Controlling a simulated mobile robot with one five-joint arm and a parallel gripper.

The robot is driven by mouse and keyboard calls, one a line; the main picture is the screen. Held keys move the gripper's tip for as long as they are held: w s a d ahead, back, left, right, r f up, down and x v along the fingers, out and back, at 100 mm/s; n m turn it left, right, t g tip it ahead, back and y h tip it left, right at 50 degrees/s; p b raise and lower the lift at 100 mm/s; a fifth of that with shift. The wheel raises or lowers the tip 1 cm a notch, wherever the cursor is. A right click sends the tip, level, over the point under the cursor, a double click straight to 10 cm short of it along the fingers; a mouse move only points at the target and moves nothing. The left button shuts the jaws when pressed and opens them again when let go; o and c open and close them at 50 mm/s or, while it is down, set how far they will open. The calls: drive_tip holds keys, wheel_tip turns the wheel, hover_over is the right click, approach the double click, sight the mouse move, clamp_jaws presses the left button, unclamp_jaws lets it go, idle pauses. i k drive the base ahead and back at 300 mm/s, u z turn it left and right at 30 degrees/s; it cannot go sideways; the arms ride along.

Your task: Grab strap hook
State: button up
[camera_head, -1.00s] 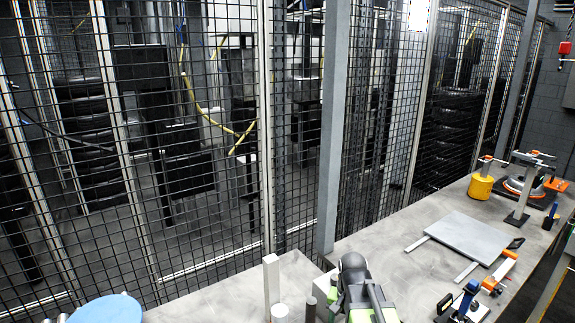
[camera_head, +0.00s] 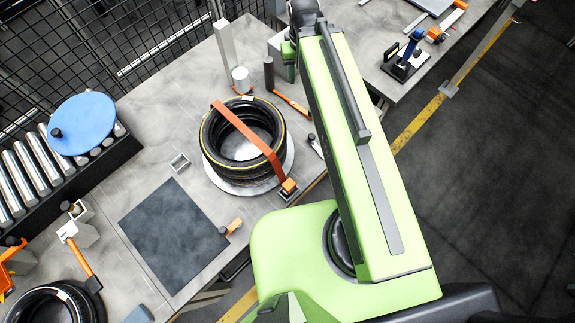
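An orange strap (camera_head: 250,140) lies across a stack of black tyres (camera_head: 212,150) on a round pale plate (camera_head: 283,176). At its lower right end is an orange end piece (camera_head: 289,185), beside a small dark square fitting at the table edge. This end piece looks like the strap hook, but it is too small to be sure. My green arm rises to the right of the tyres, apart from them. My gripper cannot be made out; the far end of my arm runs to the top edge of the picture.
A dark mat (camera_head: 172,235) lies left of the tyres. A white post (camera_head: 225,45) and white cylinder (camera_head: 241,80) stand behind them. Another tyre (camera_head: 50,296) is at lower left. Dark floor (camera_head: 480,200) is open at right.

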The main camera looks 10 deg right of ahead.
sight(289, 185)
drive_tip(key=u, duration=1.45)
drive_tip(key=k, duration=1.4)
drive_tip(key=z, duration=0.3)
drive_tip(key=i, duration=1)
drive_tip(key=z, duration=0.05)
